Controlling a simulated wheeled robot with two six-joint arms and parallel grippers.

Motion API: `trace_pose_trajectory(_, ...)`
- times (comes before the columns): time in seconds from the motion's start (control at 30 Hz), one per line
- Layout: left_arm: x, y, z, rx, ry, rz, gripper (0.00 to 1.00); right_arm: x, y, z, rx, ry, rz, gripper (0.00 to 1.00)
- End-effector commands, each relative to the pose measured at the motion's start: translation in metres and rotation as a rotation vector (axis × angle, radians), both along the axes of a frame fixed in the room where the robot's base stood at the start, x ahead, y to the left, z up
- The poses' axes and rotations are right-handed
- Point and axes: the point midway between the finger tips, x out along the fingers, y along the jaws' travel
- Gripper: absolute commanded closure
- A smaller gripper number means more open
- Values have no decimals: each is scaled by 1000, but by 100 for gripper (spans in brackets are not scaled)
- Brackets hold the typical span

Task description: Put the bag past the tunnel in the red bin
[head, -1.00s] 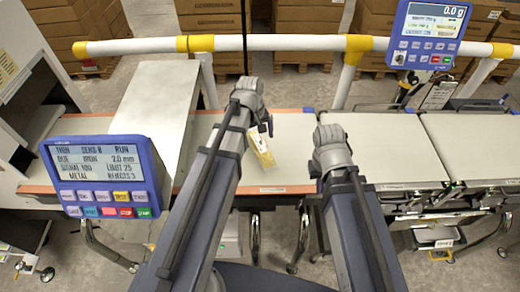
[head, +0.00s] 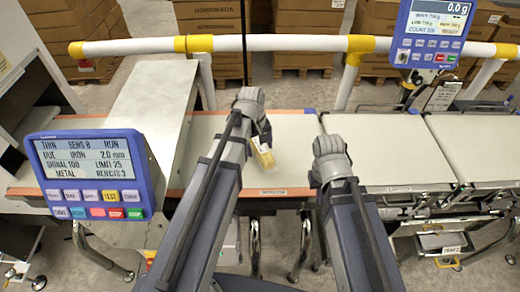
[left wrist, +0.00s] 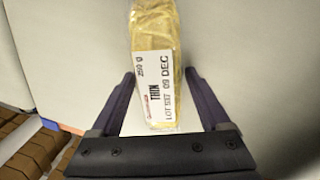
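The bag (head: 264,156) is a yellow clear-wrapped pack with a white label, lying on the pale belt (head: 290,170) just right of the tunnel (head: 150,110). The label reads THIN. My right gripper (head: 330,148) is over the belt to the right, empty as far as I see; its fingers are hidden. No red bin shows.
A blue control panel (head: 95,175) stands front left. A white and yellow rail (head: 275,43) runs behind the belt, with a second blue display (head: 432,35) at back right. More belt (head: 385,150) lies clear to the right. Stacked cartons (head: 210,15) stand behind.

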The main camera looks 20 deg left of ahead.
Motion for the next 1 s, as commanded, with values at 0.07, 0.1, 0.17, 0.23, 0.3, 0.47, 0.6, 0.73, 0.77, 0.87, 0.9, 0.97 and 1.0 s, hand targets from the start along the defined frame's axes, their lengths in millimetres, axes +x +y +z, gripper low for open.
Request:
trace_pose_trajectory(0.07, 0, 0, 0, 0, 0, 0, 30, 0, 0, 0, 0, 0, 0, 100)
trace_pose_trajectory(0.1, 0, 0, 0, 0, 0, 0, 35, 0, 0, 0, 0, 0, 0, 100)
trace_pose_trajectory(0.17, 0, 0, 0, 0, 0, 0, 42, 0, 0, 0, 0, 0, 0, 100)
trace_pose_trajectory(0.23, 0, 0, 0, 0, 0, 0, 50, 0, 0, 0, 0, 0, 0, 100)
trace_pose_trajectory(0.3, 0, 0, 0, 0, 0, 0, 57, 0, 0, 0, 0, 0, 0, 100)
trace_pose_trajectory(0.47, 0, 0, 0, 0, 0, 0, 75, 0, 0, 0, 0, 0, 0, 100)
trace_pose_trajectory(0.6, 0, 0, 0, 0, 0, 0, 91, 0, 0, 0, 0, 0, 0, 100)
trace_pose_trajectory(0.73, 0, 0, 0, 0, 0, 0, 100, 0, 0, 0, 0, 0, 0, 100)
trace_pose_trajectory(0.77, 0, 0, 0, 0, 0, 0, 100, 0, 0, 0, 0, 0, 0, 100)
trace_pose_trajectory(0.87, 0, 0, 0, 0, 0, 0, 100, 0, 0, 0, 0, 0, 0, 100)
trace_pose_trajectory(0.9, 0, 0, 0, 0, 0, 0, 100, 0, 0, 0, 0, 0, 0, 100)
trace_pose_trajectory(0.97, 0, 0, 0, 0, 0, 0, 100, 0, 0, 0, 0, 0, 0, 100)
trace_pose_trajectory(1.0, 0, 0, 1, 0, 0, 0, 100, 0, 0, 1, 0, 0, 0, 100)
